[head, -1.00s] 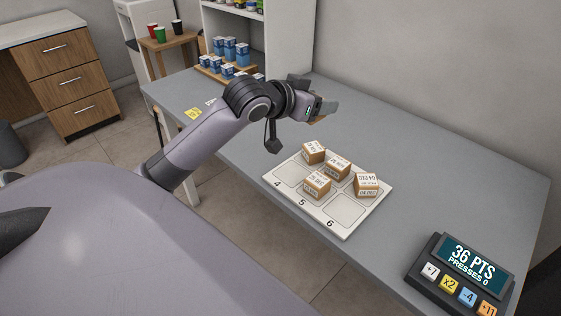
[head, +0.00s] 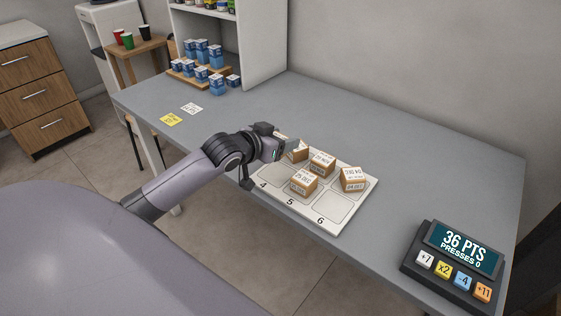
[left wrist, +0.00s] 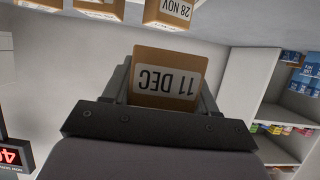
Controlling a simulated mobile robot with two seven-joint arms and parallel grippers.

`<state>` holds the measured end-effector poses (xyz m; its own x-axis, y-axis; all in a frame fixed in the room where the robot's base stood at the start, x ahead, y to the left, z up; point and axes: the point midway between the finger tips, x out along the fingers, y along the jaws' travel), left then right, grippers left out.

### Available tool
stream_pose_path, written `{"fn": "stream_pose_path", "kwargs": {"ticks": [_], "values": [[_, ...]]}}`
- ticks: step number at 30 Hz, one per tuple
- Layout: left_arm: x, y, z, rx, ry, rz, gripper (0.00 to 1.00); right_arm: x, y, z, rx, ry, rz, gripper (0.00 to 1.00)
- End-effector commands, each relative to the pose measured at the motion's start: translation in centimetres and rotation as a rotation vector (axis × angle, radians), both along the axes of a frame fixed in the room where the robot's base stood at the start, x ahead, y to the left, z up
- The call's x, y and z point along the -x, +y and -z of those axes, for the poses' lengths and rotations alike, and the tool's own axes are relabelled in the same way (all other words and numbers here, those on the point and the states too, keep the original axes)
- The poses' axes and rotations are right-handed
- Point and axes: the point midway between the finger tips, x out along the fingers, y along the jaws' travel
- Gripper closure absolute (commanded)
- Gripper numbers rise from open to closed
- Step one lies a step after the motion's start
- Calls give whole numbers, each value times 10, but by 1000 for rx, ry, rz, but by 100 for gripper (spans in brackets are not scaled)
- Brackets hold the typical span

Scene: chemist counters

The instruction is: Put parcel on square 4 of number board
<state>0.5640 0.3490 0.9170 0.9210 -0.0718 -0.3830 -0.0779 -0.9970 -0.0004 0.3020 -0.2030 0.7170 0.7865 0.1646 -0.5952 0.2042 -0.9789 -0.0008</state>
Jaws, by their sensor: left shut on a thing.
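My left gripper (head: 289,146) is shut on a tan cardboard parcel (left wrist: 168,78) with a white label reading 11 DEC, upside down in the left wrist view. In the head view the gripper hides much of it. The white number board (head: 336,222) lies on the counter. Square 4 (head: 272,174), at its front left, looks empty; the gripper is just behind and above it. A parcel (head: 299,155) shows at the back left, partly covered by the fingers; I cannot tell whether it is the held one. My right gripper is not in view.
Other parcels stand on square 5 (head: 304,183) and on the back squares (head: 322,165) (head: 352,180). Square 6 (head: 328,207) is bare. A points display (head: 462,246) with buttons is at right. Yellow and white cards (head: 171,119) lie at left.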

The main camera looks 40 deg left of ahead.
Motion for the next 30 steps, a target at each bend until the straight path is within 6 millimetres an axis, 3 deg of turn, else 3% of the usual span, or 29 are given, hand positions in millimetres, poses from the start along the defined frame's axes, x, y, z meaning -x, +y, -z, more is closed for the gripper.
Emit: {"fn": "stream_pose_path", "kwargs": {"ticks": [3, 8, 15, 29, 30], "values": [[0, 0, 20, 0, 0, 0, 75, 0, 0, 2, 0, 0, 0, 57], [0, 0, 32, 1, -1, 0, 75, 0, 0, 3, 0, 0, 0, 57], [0, 0, 66, 1, 0, 0, 75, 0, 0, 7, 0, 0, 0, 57], [0, 0, 74, 0, -1, 0, 75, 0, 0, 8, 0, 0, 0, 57], [0, 0, 73, 0, -1, 0, 30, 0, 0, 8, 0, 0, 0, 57]]}}
